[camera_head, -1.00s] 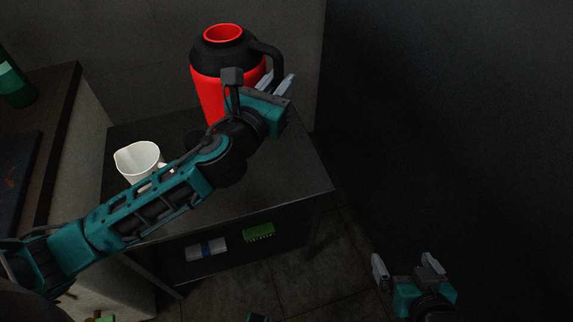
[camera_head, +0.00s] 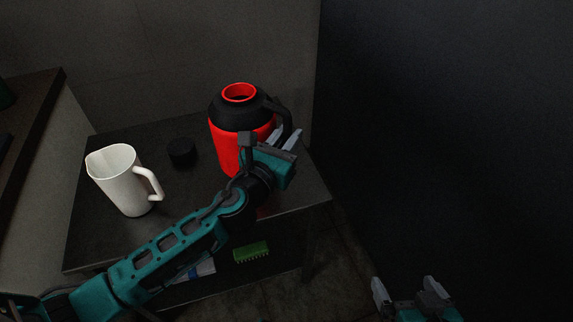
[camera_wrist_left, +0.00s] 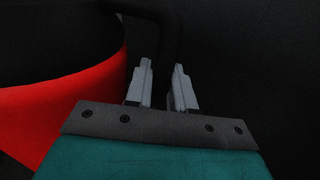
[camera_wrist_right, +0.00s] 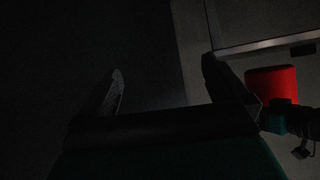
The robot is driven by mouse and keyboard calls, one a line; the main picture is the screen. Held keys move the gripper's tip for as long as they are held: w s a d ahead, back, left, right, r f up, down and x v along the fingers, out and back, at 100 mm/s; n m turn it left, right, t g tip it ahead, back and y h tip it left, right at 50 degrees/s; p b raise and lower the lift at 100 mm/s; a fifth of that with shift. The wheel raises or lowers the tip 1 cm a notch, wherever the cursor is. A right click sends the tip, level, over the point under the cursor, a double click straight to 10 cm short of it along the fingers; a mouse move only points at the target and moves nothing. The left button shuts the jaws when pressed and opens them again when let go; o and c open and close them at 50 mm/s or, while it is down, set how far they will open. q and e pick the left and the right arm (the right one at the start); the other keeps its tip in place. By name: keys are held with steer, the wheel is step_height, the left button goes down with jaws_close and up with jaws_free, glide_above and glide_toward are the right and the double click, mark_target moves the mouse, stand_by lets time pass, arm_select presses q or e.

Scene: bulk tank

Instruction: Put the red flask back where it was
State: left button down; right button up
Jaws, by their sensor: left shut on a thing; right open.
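The red flask (camera_head: 228,150) has a black shoulder, an open red-rimmed mouth and a black handle. It is upright at the right part of a dark table. My left gripper (camera_head: 288,137) is shut on its handle, which passes between the fingers in the left wrist view (camera_wrist_left: 165,85). The flask's base is hidden behind my arm, so I cannot tell whether it touches the table. The flask also shows at the right of the right wrist view (camera_wrist_right: 272,84). My right gripper (camera_head: 406,288) is open and empty at the lower right, away from the table.
A white pitcher (camera_head: 122,178) stands on the table (camera_head: 180,207) at the left. A small black round lid (camera_head: 182,152) lies between it and the flask. A green brush (camera_head: 251,252) lies on the lower shelf. A dark wall (camera_head: 450,130) fills the right side.

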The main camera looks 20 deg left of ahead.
arm_select(q)
step_height(320, 180, down, 5)
steer(key=b, duration=0.3)
steer(key=c, duration=1.4)
jaws_free()
steer(key=shift+f, duration=0.1)
steer(key=o, duration=0.4)
steer(key=shift+o, duration=0.2)
